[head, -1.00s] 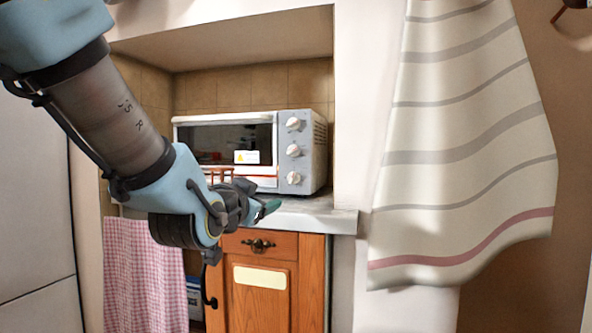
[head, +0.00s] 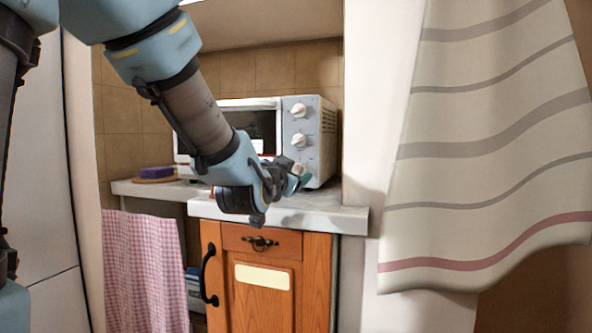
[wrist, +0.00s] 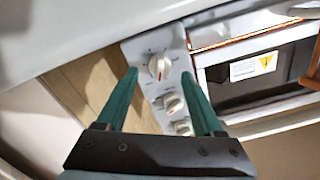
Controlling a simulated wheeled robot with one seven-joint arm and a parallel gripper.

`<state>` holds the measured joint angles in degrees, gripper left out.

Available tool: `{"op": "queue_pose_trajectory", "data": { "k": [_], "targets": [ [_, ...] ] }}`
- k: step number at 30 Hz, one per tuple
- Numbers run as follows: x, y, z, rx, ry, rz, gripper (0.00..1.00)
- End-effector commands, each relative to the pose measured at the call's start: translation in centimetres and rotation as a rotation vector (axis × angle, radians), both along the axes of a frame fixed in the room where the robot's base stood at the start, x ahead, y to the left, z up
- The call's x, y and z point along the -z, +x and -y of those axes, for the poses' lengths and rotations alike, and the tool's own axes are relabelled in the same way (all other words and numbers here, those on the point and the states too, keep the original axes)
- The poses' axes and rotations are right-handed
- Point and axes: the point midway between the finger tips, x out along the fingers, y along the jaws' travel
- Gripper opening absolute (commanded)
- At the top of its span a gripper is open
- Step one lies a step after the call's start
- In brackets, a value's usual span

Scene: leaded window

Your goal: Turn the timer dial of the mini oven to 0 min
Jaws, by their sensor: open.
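The white mini oven (head: 318,120) stands on the counter, with a column of three pale dials on its grey panel. The top dial (head: 299,110) and middle dial (head: 299,140) show clearly in the head view; the lowest dial (head: 300,169) is partly hidden by my gripper (head: 303,181). The wrist view is roughly upside down, and there the lowest dial (wrist: 159,67) appears between the green fingertips of my gripper (wrist: 160,74). It has a reddish pointer mark. The fingers are open, with nothing held. Contact cannot be told, and the dial lettering is too small to read.
The oven door (wrist: 260,85) with a warning label is beside the panel. The marble counter (head: 330,212) lies under my gripper, above a wooden cabinet (head: 265,275). A wall stands right of the oven, with a striped towel (head: 480,150) hanging. A purple sponge (head: 157,172) lies left.

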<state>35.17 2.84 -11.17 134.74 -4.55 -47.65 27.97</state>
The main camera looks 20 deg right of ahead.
Motion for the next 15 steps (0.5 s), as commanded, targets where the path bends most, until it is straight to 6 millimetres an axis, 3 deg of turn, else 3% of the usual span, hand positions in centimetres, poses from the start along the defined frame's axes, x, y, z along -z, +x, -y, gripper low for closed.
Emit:
{"op": "queue_pose_trajectory", "data": {
  "k": [6, 15],
  "targets": [
    [0.01, 1.31, 1.22, 0.000, 0.000, 0.000, 0.69],
    [0.00, 1.44, 1.34, 0.000, 0.000, 0.000, 0.69]
  ]
}}
